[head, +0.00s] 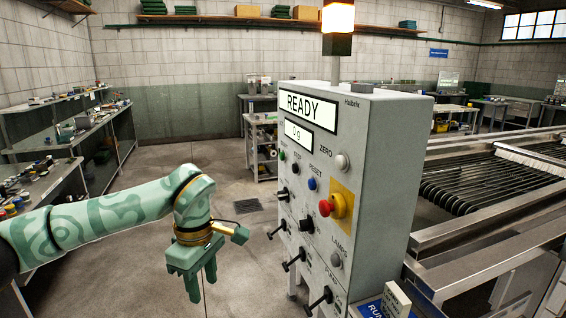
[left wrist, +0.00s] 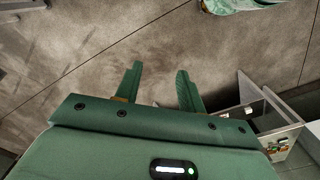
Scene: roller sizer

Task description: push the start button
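A grey control cabinet (head: 372,170) stands right of centre in the head view, its display reading READY (head: 310,105). A small green button (head: 282,155), the leftmost of the row under the displays, looks like the start button; its label is too small to read surely. My left gripper (head: 201,283) is left of the cabinet, lower than the button and apart from it, fingers pointing down. In the left wrist view its two fingers (left wrist: 160,72) are spread with bare floor between them. My right gripper is not in view.
Beside the green button are a black button (head: 295,168) and a blue button (head: 312,184). A red mushroom button (head: 326,207) on yellow and black levers (head: 293,260) stick out from the panel. Rollers (head: 480,185) lie right; benches (head: 80,140) left. Floor between is clear.

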